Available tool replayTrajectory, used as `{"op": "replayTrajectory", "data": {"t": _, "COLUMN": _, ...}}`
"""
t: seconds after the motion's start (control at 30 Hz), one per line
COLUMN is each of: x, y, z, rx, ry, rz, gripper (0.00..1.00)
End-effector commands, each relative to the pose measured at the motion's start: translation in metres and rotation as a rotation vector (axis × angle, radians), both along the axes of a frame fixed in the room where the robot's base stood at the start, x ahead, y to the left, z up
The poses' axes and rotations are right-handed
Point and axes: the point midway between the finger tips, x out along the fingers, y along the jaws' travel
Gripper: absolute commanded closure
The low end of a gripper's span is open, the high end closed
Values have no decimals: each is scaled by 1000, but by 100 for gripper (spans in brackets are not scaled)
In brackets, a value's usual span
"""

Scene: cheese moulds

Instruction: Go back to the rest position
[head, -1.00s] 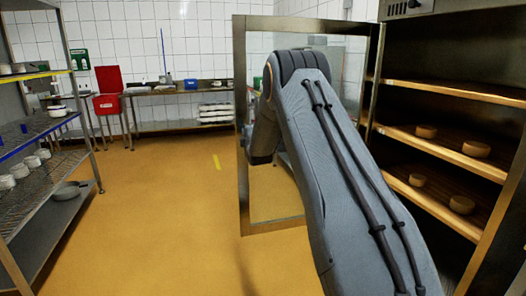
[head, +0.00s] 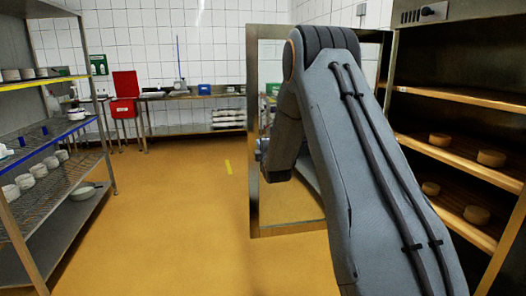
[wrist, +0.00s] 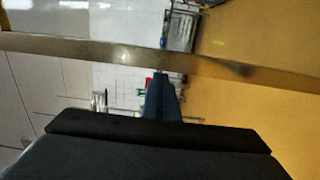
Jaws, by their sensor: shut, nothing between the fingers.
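My grey arm stands large in the right middle of the head view, folded at its elbow, with its far end behind the elbow link. The gripper's fingers are not clear in the head view. In the wrist view, the fingers of my gripper (wrist: 162,98) show as one narrow dark blue shape above the dark gripper body, together and empty. A metal bar, apparently the door frame, crosses the wrist view beyond them.
An open glass door with a metal frame (head: 253,150) stands behind my arm. On the right, a cabinet with wooden shelves (head: 455,91) holds several round cheeses (head: 491,158). On the left, a wire rack (head: 45,205) holds white moulds (head: 38,171). Yellow floor (head: 185,215) is clear between.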

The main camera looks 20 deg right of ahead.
Motion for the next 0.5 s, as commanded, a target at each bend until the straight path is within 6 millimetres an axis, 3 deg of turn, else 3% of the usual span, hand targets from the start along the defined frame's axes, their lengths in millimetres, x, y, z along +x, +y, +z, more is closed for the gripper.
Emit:
{"op": "replayTrajectory", "data": {"t": 0.2, "x": -33, "y": 5, "z": 0, "rx": 0, "ry": 0, "rz": -1, "gripper": 100}}
{"op": "replayTrajectory", "data": {"t": 0.5, "x": -47, "y": 9, "z": 0, "rx": 4, "ry": 2, "rz": 1, "gripper": 100}}
